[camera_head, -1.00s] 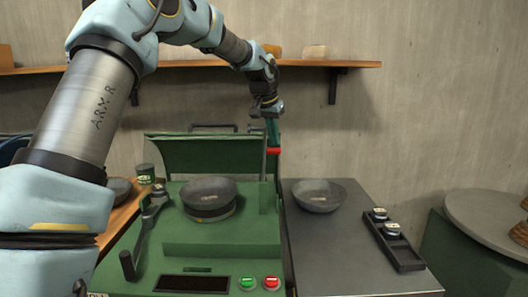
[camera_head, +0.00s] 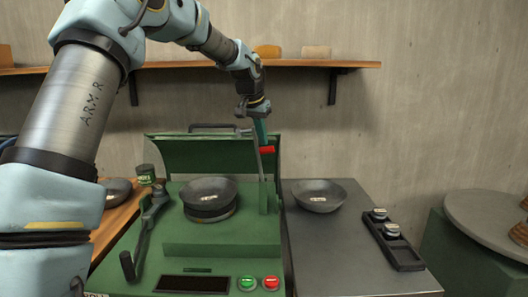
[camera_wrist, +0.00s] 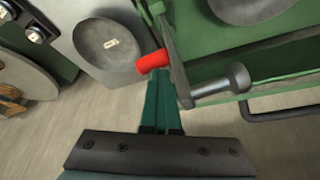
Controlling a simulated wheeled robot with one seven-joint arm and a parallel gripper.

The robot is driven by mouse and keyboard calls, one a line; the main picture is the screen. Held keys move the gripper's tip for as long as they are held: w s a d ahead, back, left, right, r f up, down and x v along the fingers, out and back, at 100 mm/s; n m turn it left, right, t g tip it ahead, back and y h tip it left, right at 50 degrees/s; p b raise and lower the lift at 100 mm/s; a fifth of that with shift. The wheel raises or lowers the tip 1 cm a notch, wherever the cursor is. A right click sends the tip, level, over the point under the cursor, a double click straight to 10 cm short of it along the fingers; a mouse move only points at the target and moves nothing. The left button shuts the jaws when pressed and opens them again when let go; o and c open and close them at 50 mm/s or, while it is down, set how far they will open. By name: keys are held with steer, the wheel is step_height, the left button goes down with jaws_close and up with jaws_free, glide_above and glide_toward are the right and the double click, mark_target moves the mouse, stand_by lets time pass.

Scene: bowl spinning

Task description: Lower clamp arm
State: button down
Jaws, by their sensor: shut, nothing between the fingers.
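The clamp arm (camera_head: 258,158) is a thin grey lever standing nearly upright at the right rear of the green machine, with a red grip (camera_head: 267,150) near its upper part. In the wrist view the red grip (camera_wrist: 152,61) and a grey cylinder (camera_wrist: 220,87) sit on the lever. My gripper (camera_head: 264,141) has green fingers, shut and empty, pointing down just above the red grip. In the wrist view my fingertips (camera_wrist: 163,80) are right beside the grip and lever; I cannot tell whether they touch. A grey bowl (camera_head: 209,187) sits on the machine's round seat.
The green machine (camera_head: 220,249) has a raised rear cover (camera_head: 205,155), a black-handled lever (camera_head: 140,245) at left and green and red buttons. A second bowl (camera_head: 319,203) and a black tray (camera_head: 397,252) lie on the grey table. A wooden shelf (camera_head: 300,63) runs behind my arm.

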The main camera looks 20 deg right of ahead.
steer(key=shift+w+a, duration=0.2)
steer(key=shift+a, duration=0.2)
steer(key=w+a+f+b, duration=0.1)
steer(key=w+a+f, duration=0.1)
steer(key=a, duration=0.3)
steer(key=w+a+f+b, duration=0.1)
steer(key=w+a+f, duration=0.2)
steer(key=a, duration=0.2)
steer(key=shift+a+f, duration=0.3)
steer(key=shift+a, duration=0.1)
stand_by(1.4)
steer(key=shift+r, duration=0.1)
step_height(320, 180, up, 12)
steer(key=p, duration=0.9)
stand_by(0.4)
